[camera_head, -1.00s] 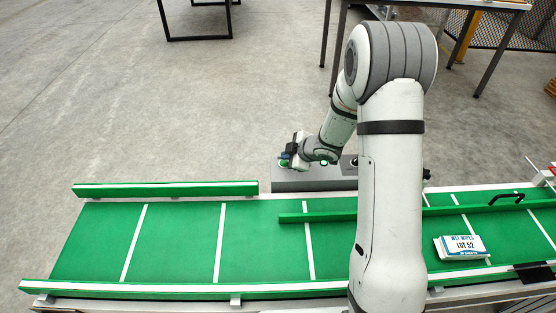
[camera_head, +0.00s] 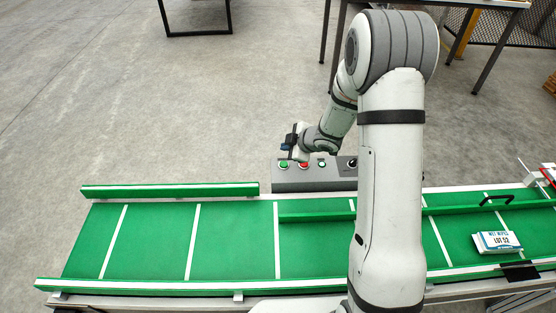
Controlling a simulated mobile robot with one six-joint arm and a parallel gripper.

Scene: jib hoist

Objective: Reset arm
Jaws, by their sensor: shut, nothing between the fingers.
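My arm rises from the bottom centre and bends down at the back. My gripper (camera_head: 287,149) is shut and empty. It hangs just above the left end of a grey control box (camera_head: 315,184), near a green button (camera_head: 283,165). It appears apart from the button. A red button (camera_head: 303,165), another small round control (camera_head: 321,163) and a dark knob (camera_head: 352,162) show to its right on the box. My arm partly hides the box's right end.
A green conveyor (camera_head: 150,240) with white cross lines runs across the front, with green side rails. A white pack marked LOT 52 (camera_head: 496,241) lies on its right part, near a black handle (camera_head: 496,199). Tables stand behind. The floor at left is clear.

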